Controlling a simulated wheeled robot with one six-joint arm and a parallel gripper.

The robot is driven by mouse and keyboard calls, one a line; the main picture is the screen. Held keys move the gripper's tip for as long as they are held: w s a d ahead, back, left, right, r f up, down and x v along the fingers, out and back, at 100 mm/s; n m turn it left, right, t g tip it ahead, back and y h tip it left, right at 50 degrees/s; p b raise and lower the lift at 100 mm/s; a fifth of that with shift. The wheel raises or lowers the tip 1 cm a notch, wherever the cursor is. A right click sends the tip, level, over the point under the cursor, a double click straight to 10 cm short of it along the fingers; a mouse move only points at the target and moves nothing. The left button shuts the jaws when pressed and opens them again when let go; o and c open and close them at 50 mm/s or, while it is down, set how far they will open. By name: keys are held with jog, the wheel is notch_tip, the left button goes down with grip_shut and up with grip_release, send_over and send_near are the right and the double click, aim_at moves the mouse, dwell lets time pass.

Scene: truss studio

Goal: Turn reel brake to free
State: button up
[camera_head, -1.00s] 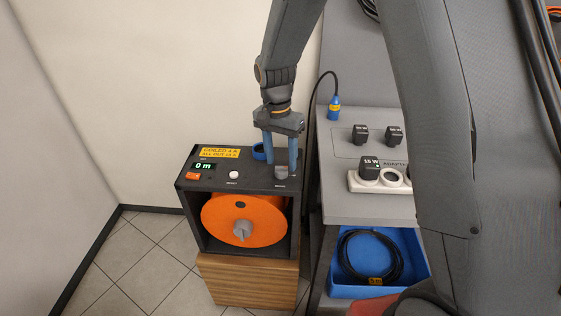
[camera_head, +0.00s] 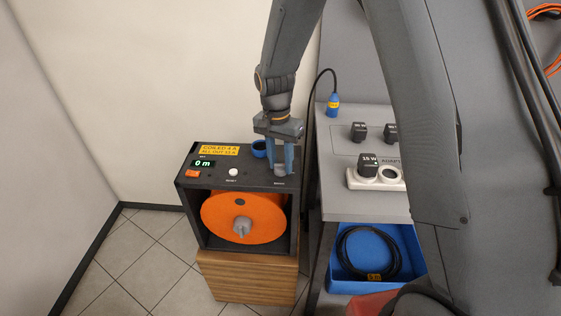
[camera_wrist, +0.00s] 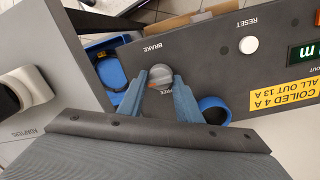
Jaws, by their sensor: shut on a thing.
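The reel unit (camera_head: 184,216) is a dark box with an orange drum (camera_head: 240,218) inside. Its grey brake knob (camera_head: 280,169) sits at the top panel's right end. The wrist view shows the knob (camera_wrist: 160,76) with an orange mark, beside the word BRAKE; a second label is partly hidden by the knob and fingers. My gripper (camera_head: 281,163) points down over the panel, its blue fingers closed on the knob from both sides. It also shows in the wrist view (camera_wrist: 160,84).
A white reset button (camera_wrist: 249,45), a 0 m display (camera_head: 203,163) and a blue socket (camera_head: 259,148) share the panel. At right, a grey bench (camera_head: 345,205) holds black adapters and a white socket strip (camera_head: 376,181). A blue tray (camera_head: 337,286) with coiled cable is below.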

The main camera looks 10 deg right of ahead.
jog(key=shift+a+n, duration=0.1)
jog(key=shift+n, duration=0.2)
jog(key=n+p, duration=0.1)
jog(key=n, duration=0.3)
jog(key=shift+a+r, duration=0.1)
jog(key=n+p, duration=0.1)
jog(key=n, duration=0.3)
jog(key=shift+n+t, duration=0.3)
jog(key=n+p, duration=0.1)
jog(key=n, duration=0.3)
jog(key=shift+a, duration=0.1)
jog(key=n, duration=0.4)
jog(key=shift+s+p, duration=0.1)
jog(key=shift+p, duration=0.25)
jog(key=shift+n, duration=0.4)
jog(key=o, duration=1)
jog(key=shift+s+a, duration=0.1)
jog(key=shift+a, duration=0.05)
